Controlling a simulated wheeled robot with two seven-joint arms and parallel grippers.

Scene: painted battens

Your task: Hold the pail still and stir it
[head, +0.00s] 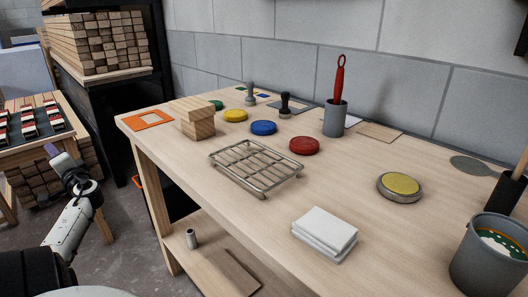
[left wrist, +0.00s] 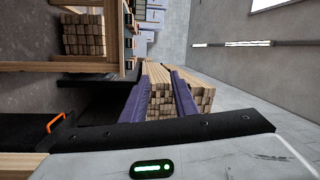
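The grey pail (head: 485,265) stands at the right end of the workbench, cut off by the picture's right edge. White, green and orange show inside it. My left gripper (head: 56,155) is at the far left, off the bench and far from the pail. In the left wrist view its two purple fingers (left wrist: 161,80) are apart with nothing between them. My right gripper is not in view.
The workbench (head: 370,245) holds a wire rack (head: 255,168), white pads (head: 325,232), a yellow-topped round tin (head: 400,186), coloured discs, a wooden box (head: 192,120) and a grey cup (head: 335,120) with a red tool. Stacked battens (head: 105,45) stand at the back left.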

